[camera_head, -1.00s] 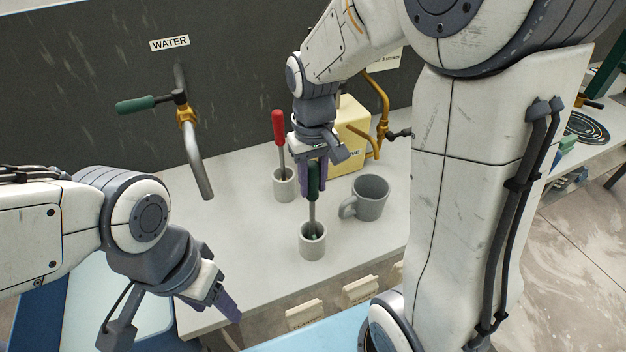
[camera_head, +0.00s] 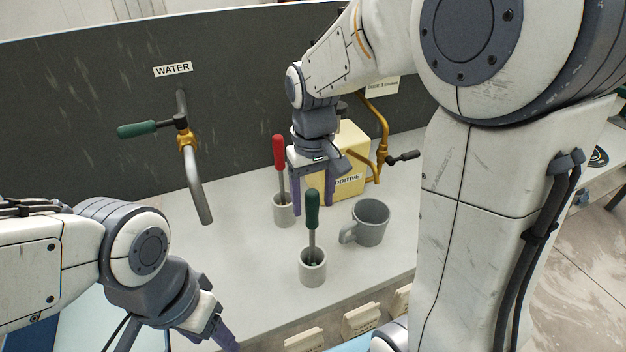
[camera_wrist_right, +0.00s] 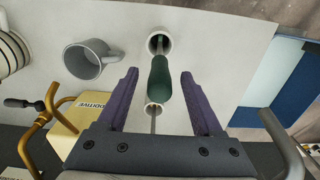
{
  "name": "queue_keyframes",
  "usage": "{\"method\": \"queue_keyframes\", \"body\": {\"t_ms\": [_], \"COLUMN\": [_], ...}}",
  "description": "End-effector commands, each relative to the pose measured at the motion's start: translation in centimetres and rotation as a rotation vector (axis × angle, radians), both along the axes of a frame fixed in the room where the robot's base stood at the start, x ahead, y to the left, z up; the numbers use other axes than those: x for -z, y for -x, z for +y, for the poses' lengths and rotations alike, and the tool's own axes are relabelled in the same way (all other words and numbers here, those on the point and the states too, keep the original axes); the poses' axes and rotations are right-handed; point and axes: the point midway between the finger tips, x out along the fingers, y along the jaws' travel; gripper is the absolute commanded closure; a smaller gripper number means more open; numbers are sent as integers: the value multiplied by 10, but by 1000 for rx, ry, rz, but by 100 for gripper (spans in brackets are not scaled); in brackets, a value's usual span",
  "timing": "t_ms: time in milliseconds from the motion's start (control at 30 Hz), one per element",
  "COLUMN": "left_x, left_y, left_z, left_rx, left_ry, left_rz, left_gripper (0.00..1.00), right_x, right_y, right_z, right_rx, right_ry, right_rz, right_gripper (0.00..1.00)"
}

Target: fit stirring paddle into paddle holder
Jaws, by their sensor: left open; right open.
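A stirring paddle with a green handle (camera_head: 312,212) stands nearly upright in a light grey cup-shaped holder (camera_head: 312,272) near the counter's front. A second paddle with a red handle (camera_head: 279,156) stands in a similar holder (camera_head: 284,214) behind it. My right gripper (camera_head: 312,208) is open, above and behind the green handle, with its fingers apart. In the right wrist view the green handle (camera_wrist_right: 159,78) shows between the open purple fingers (camera_wrist_right: 158,85), touching neither as far as I can see. My left gripper (camera_head: 226,342) is low at the left, partly cut off by the frame's edge.
A grey mug (camera_head: 371,224) stands right of the green paddle's holder. A yellow additive box (camera_head: 350,150) and a brass tap (camera_head: 382,140) are behind it. A water tap (camera_head: 190,150) hangs at the left. The counter (camera_head: 240,250) is clear left of the holders.

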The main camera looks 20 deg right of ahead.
Motion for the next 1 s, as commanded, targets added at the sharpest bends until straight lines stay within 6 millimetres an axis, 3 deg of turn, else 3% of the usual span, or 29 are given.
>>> {"method": "queue_keyframes", "body": {"t_ms": [200, 400, 1000], "left_x": [3, 4, 4], "left_y": [0, 0, 0], "left_z": [0, 0, 0], "left_rx": [0, 0, 0], "left_ry": [0, 0, 0], "left_rz": [0, 0, 0], "left_gripper": [41, 41, 41], "right_x": [-44, -68, -72], "right_y": [-1, -1, 2], "right_z": [0, 0, 3], "right_rx": [0, 0, -10], "right_ry": [0, 0, -1], "right_rz": [-6, -2, 0], "right_gripper": [32, 32, 32]}}
